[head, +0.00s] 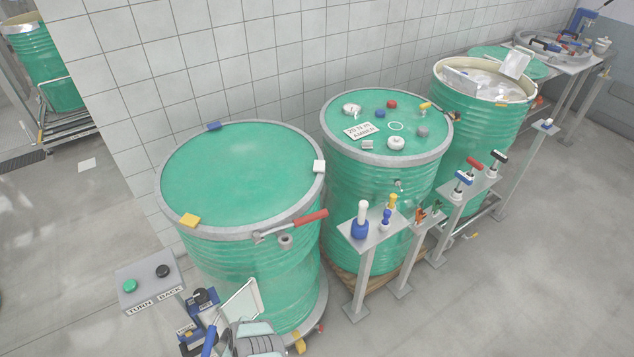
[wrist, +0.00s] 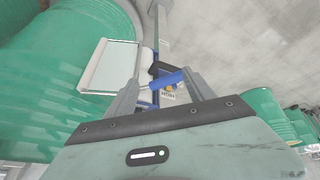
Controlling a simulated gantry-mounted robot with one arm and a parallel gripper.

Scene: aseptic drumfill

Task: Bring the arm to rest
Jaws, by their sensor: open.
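My gripper (wrist: 163,82) shows in the wrist view with its two grey fingers apart. A tool with a blue handle (wrist: 168,79) appears in the gap between the fingers; I cannot tell how far beyond them it lies. A framed pale panel (wrist: 110,66) is just left of the fingers. In the head view, the same panel (head: 240,305) and a blue handle (head: 209,341) are at the bottom, in front of the nearest green drum (head: 235,180). Grey-green parts of my arm's end seem to show beside them, but the fingertips are not clear there.
A button post (head: 147,282) stands left of the panel. A second drum (head: 385,165) with small items on its lid and an open drum (head: 490,90) stand behind. Small stands (head: 375,238) with tools line their front. The floor (head: 520,290) at right is clear.

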